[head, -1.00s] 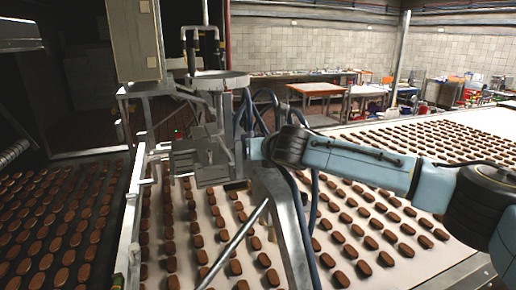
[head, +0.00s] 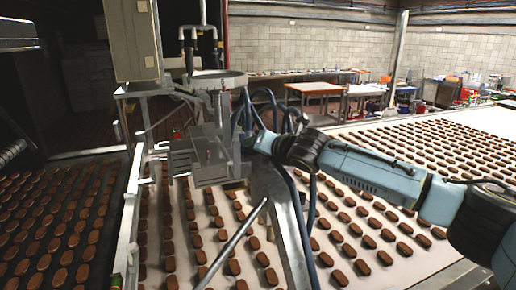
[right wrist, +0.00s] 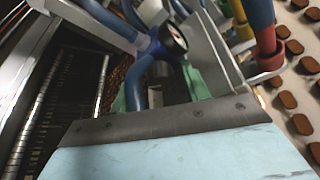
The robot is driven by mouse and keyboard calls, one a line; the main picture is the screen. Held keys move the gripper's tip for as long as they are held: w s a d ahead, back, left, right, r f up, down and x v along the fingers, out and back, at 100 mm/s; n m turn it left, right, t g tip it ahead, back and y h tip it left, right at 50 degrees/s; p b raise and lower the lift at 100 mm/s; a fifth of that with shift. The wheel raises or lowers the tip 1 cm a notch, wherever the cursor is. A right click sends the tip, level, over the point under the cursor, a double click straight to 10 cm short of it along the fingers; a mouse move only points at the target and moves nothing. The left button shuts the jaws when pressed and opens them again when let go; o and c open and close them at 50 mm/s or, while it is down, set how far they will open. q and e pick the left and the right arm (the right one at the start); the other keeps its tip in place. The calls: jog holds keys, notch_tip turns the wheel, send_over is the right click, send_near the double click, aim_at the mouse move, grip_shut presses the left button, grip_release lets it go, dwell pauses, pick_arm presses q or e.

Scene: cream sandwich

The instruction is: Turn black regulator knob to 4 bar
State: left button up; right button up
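The fingers of my right gripper cannot be told apart there, and my own wrist covers the lower right wrist view. My left gripper is not in view.
A slanted metal beam (head: 283,215) and blue hoses stand close below my right arm. Red (right wrist: 262,14) and yellow (right wrist: 243,12) fittings are at the upper right of the wrist view. A pale conveyor (head: 345,225) carries many brown biscuits. A grey cabinet (head: 131,40) stands behind the machine.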

jog(key=shift+o, duration=0.4)
jog(key=shift+s+d+r, duration=0.15)
jog(key=shift+s+d, duration=0.1)
jog(key=shift+s, duration=0.2)
jog(key=b+v, duration=0.3)
jog(key=v, duration=0.9)
jog(key=shift+s, duration=0.2)
jog(key=shift+r, duration=0.1)
